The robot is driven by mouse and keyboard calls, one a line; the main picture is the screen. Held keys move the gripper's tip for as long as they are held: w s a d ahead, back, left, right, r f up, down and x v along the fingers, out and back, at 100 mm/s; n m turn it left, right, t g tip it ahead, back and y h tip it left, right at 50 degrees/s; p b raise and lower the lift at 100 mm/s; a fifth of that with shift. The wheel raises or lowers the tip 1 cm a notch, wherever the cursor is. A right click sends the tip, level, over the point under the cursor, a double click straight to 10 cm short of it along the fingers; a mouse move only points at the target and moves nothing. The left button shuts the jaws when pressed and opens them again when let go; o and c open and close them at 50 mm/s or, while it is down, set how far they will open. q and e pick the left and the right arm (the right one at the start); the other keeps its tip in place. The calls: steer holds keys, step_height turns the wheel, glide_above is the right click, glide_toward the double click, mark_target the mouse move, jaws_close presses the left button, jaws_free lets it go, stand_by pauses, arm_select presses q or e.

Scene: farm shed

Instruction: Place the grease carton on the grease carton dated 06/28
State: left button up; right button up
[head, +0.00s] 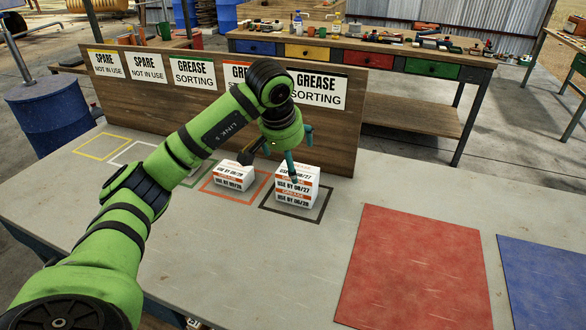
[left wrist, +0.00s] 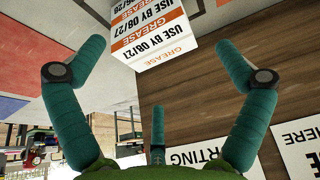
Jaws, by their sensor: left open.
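A stack of white grease cartons (head: 297,187) with orange bands stands in the black outlined square; its lower labels seem to read 08/27 and 06/28. Its upper labels are partly hidden by my gripper. Left of it, a lower pile of grease cartons (head: 235,178) sits at the orange outlined square; its dates are small and partly covered. My left gripper (head: 280,152) is open, with its fingers just above and beside the taller stack. Nothing is held.
A wooden board (head: 360,120) with sorting signs stands behind the cartons. A red mat (head: 415,265) and a blue mat (head: 550,275) lie to the right. Yellow (head: 82,153), white and green outlined squares to the left look empty. A workbench (head: 450,75) with tools stands behind.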

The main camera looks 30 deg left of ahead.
arm_select(q)
steer(key=v, duration=0.5)
steer(key=shift+s+r, duration=0.1)
steer(key=shift+r, duration=0.25)
